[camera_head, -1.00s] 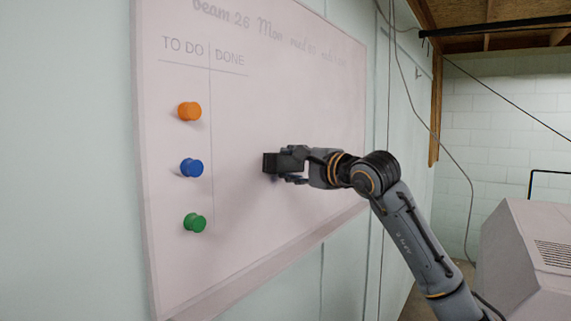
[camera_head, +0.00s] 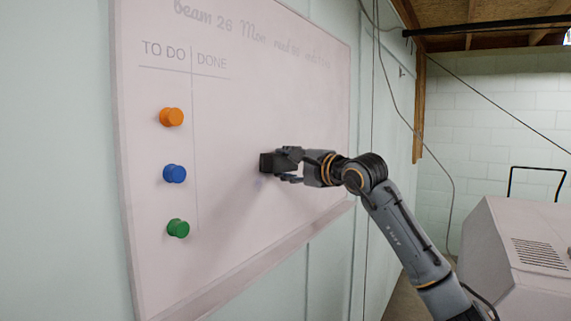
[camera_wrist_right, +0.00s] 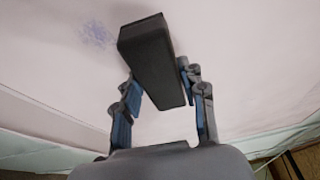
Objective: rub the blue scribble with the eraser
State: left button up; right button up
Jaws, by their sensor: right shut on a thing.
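The whiteboard (camera_head: 225,230) hangs on the wall at the left of the head view. My right gripper (camera_head: 288,164) is shut on the dark eraser (camera_head: 266,163) and holds it at the board. In the right wrist view the black eraser (camera_wrist_right: 152,60) sits between the fingers of my right gripper (camera_wrist_right: 160,95). The blue scribble (camera_wrist_right: 92,29) is a faint patch on the board, left of the eraser and apart from it in that view. In the head view a faint bluish mark shows just below the eraser. I cannot tell whether the eraser touches the board. My left gripper is out of view.
Orange (camera_head: 172,117), blue (camera_head: 174,174) and green (camera_head: 178,228) magnets sit in the TO DO column at the board's left. Grey handwriting runs along the top. A pale boxy machine (camera_head: 520,245) stands at the right.

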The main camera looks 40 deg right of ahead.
jog(key=shift+f, duration=0.1)
jog(key=shift+s+d+f+b, duration=0.15)
jog(key=shift+s+d+b, duration=0.1)
jog(key=shift+s+b, duration=0.35)
jog(key=shift+s+d+r+b, duration=0.1)
jog(key=shift+s+d+b, duration=0.2)
jog(key=shift+s, duration=0.4)
jog(key=shift+s+d+r+b, duration=0.1)
jog(key=shift+s+d+b, duration=0.2)
jog(key=shift+s, duration=0.35)
jog(key=shift+s+d+b, duration=0.2)
jog(key=shift+s+b, duration=0.15)
jog(key=shift+s, duration=0.35)
jog(key=s, duration=0.1)
jog(key=s+d+b, duration=0.1)
jog(key=s, duration=0.1)
jog(key=shift+d, duration=0.1)
jog(key=shift+w, duration=0.2)
